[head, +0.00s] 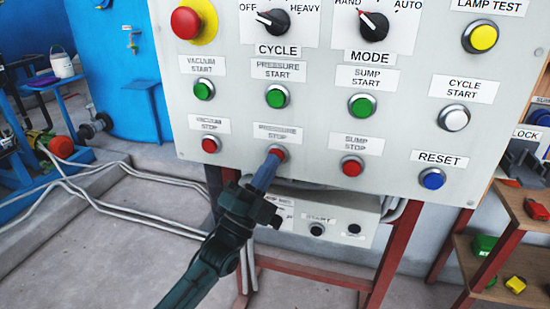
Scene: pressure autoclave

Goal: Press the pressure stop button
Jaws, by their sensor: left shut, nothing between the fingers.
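The control panel (320,120) is a light grey board with labelled buttons and switches. The pressure stop button (281,151) is red and sits below the green pressure start button (277,97). The tip of my left gripper (271,162) is at the pressure stop button and covers its lower left part. I cannot tell whether it touches the button or how deep the button sits. My left gripper is shut and empty. My right gripper does not show.
The red vacuum stop button (210,145) is to the left and the red sump stop button (352,166) to the right. A smaller grey box (336,228) is under the panel. Red frame legs (392,250) and a wooden shelf (520,208) stand at the right.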

